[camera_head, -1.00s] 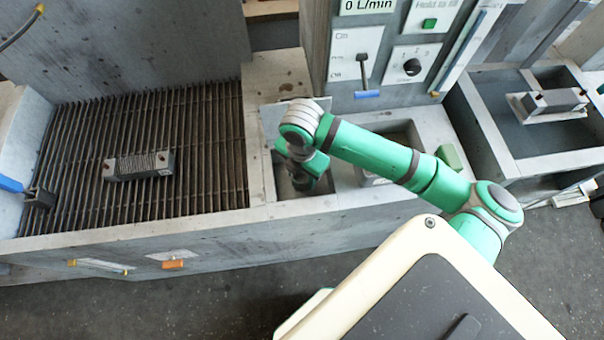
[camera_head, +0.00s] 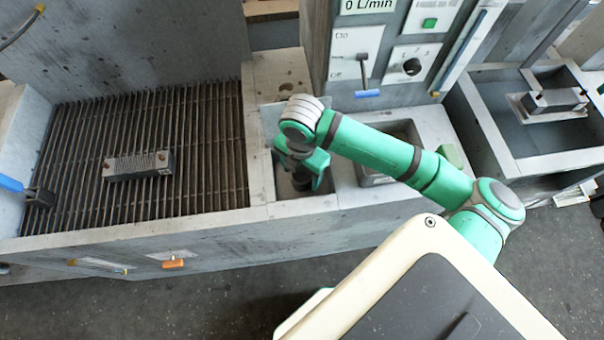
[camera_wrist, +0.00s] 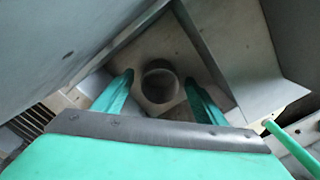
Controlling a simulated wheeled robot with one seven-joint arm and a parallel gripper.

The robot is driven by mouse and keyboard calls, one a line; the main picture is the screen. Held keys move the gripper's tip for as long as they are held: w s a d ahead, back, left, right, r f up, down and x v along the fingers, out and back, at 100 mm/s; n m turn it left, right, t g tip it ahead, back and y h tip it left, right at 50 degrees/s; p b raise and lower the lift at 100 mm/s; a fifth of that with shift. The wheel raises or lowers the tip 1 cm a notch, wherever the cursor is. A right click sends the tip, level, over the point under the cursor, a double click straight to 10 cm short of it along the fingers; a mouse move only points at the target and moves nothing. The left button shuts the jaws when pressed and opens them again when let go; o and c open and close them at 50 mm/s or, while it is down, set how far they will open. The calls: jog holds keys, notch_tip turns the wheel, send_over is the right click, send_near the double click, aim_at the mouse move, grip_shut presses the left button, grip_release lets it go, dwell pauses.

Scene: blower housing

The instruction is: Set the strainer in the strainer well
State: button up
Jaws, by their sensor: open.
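My gripper (camera_wrist: 159,78) is open, its two green fingers spread on either side of a round, dark grey, cup-like piece (camera_wrist: 160,88), which looks like the strainer. This piece stands in a small square grey compartment, which looks like the strainer well (camera_wrist: 185,52). In the head view my gripper (camera_head: 303,176) points down into that compartment at the trough's front edge, left of the control panel. The dark round piece (camera_head: 302,184) shows low between the fingers. I see no finger touching it. Whether it is fully seated is hidden.
A second basin (camera_head: 375,170) is close on the right of the compartment. The control panel (camera_head: 385,60) rises behind. Compartment walls stand close around my gripper.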

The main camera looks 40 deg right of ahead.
notch_tip(320, 180, up, 9)
jog(key=shift+r, duration=0.2)
jog(key=shift+s, duration=0.1)
dwell(0.6)
